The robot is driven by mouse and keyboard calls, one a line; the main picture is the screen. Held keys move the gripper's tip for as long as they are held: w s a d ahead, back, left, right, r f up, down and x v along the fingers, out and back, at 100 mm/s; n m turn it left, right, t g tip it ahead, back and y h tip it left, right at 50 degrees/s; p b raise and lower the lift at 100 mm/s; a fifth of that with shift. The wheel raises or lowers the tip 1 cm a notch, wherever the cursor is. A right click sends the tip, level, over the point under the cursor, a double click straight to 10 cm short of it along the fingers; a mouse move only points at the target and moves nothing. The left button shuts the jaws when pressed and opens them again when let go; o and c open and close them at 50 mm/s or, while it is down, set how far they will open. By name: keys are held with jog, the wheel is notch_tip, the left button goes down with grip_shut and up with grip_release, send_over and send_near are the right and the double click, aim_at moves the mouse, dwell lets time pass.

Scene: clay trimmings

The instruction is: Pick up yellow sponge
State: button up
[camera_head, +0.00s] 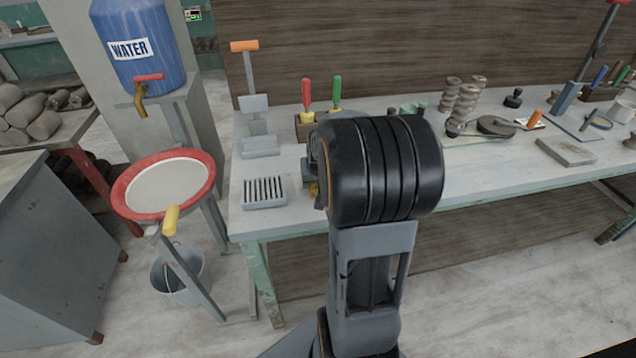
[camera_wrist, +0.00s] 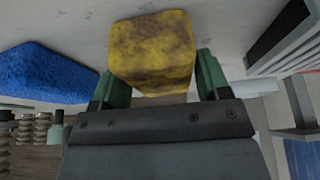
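The yellow sponge (camera_wrist: 152,52), with dark stains, lies on the pale worktop in the wrist view. My gripper (camera_wrist: 163,80) has its two green fingers apart, one on each side of the sponge's near part. The sponge hides the tip of the left finger. The right finger is right beside the sponge's edge; I cannot tell whether it touches. In the head view my arm's black wrist hides most of the gripper and sponge.
A blue block (camera_wrist: 45,72) lies left of the sponge in the wrist view. A slotted grey tray (camera_head: 264,192) is at the bench's left end. A tool holder (camera_head: 308,125) with red and green handles stands behind my arm. Coiled clay pieces (camera_head: 466,103) stand farther right.

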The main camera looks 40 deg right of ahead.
jog(key=c, duration=0.5)
jog(key=shift+r, duration=0.1)
jog(key=shift+c, duration=0.2)
jog(key=shift+r, duration=0.55)
notch_tip(320, 180, up, 2)
jog(key=shift+s+r, duration=0.1)
jog(key=shift+r, duration=0.1)
jog(key=s+a+r, duration=0.2)
jog(key=s+r, duration=0.7)
jog(key=s, duration=0.4)
jog(key=shift+s+r, duration=0.15)
jog(key=shift+s, duration=0.25)
jog(key=shift+o, duration=1.3)
jog(key=shift+c, duration=1.1)
